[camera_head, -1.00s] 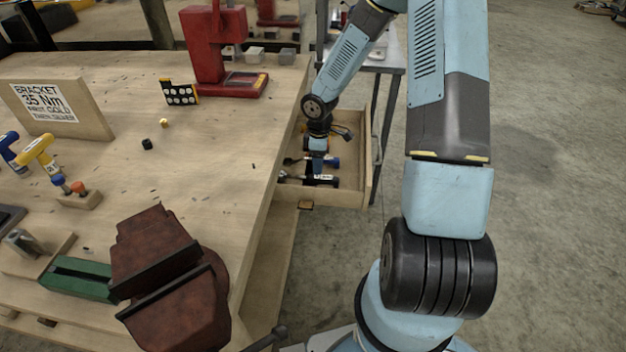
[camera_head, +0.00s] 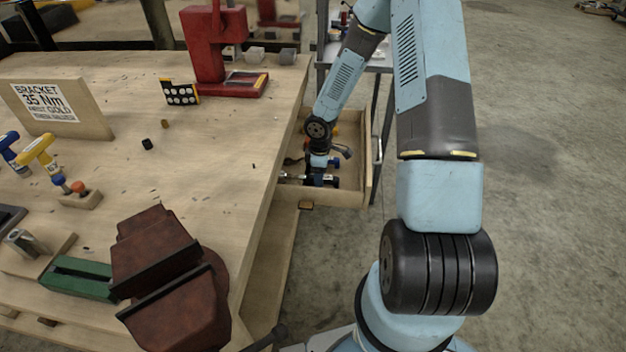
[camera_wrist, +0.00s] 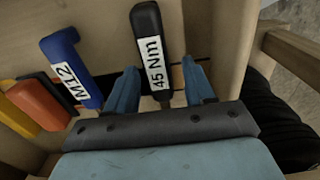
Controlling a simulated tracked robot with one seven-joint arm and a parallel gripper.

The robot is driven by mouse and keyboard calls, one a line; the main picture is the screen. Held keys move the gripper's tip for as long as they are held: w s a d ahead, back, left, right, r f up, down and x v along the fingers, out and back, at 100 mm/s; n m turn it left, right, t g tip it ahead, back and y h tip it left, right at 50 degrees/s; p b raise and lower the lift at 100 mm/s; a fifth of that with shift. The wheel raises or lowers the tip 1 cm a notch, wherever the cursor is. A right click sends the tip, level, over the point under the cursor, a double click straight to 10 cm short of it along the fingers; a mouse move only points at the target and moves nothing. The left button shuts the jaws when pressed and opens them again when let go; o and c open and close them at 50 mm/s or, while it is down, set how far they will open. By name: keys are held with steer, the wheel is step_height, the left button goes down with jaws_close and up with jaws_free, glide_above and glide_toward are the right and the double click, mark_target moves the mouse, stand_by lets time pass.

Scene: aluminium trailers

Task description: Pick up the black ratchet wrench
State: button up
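The black wrench handle (camera_wrist: 148,38) with a white "45 Nm" label lies in the open drawer. In the wrist view it runs from the top middle down between my fingertips. My gripper (camera_wrist: 160,88) is open, with one blue finger on each side of the handle and a gap visible beside it. In the head view my gripper (camera_head: 316,178) is low in the drawer, over the wrench (camera_head: 330,181). The wrench's far end is hidden behind my gripper in the wrist view.
A blue handle labelled "M12" (camera_wrist: 70,68) lies left of the wrench, with an orange tool (camera_wrist: 38,102) beyond it. The drawer's wooden walls (camera_head: 367,160) stand close around. A red press (camera_head: 215,50) and a rusty vise (camera_head: 170,285) are on the bench.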

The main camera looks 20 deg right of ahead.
jaws_close()
stand_by(0.3)
steer(key=shift+r, duration=0.1)
